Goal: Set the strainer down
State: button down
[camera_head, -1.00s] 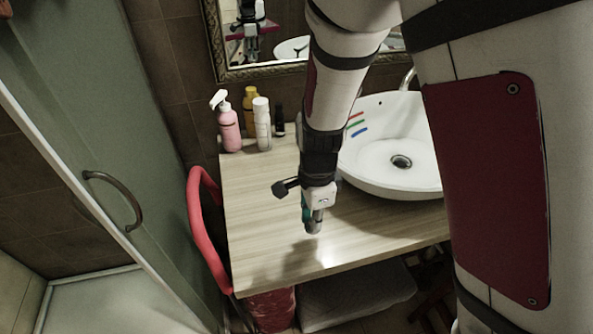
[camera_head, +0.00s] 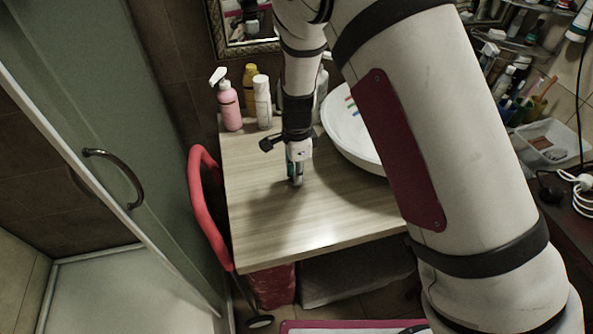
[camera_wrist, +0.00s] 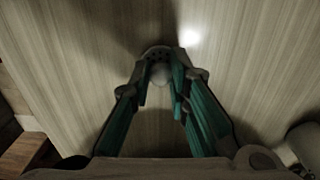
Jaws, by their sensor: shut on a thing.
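My gripper (camera_head: 296,182) points down over the left part of the wooden counter (camera_head: 290,225), left of the white basin (camera_head: 345,140). In the wrist view its teal-padded fingers (camera_wrist: 163,80) are closed on the strainer (camera_wrist: 157,52), a small grey round piece with holes along its rim and a paler middle. The fingers hide part of the strainer. In the head view it is too small to make out clearly at the fingertips. Whether it touches the counter I cannot tell. My arm hides much of the basin.
A pink pump bottle (camera_head: 229,105), a yellow bottle (camera_head: 250,85) and a white bottle (camera_head: 262,102) stand at the counter's back left. The counter's front part is clear.

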jog(key=c, duration=1.5)
grip_release()
jog(key=shift+f, duration=0.1)
jog(key=s+d+r+n+t+y, duration=0.1)
jog(key=s+d+r+n, duration=0.15)
jog(key=r, duration=0.85)
jog(key=s+d+r+n, duration=0.1)
jog(key=d+r, duration=0.3)
jog(key=r, duration=0.7)
jog(key=s+d+r+n+t, duration=0.1)
jog(key=s+d+r+n, duration=0.2)
jog(key=s, duration=0.4)
jog(key=s+d+r+n+t, duration=0.2)
jog(key=s+d+r+n, duration=0.1)
jog(key=s+d, duration=0.3)
jog(key=s+d+r+n+t+h, duration=0.1)
jog(key=s+d+r+n, duration=0.3)
jog(key=s, duration=0.3)
jog(key=shift+s+d+n, duration=0.3)
jog(key=shift+n, duration=0.35)
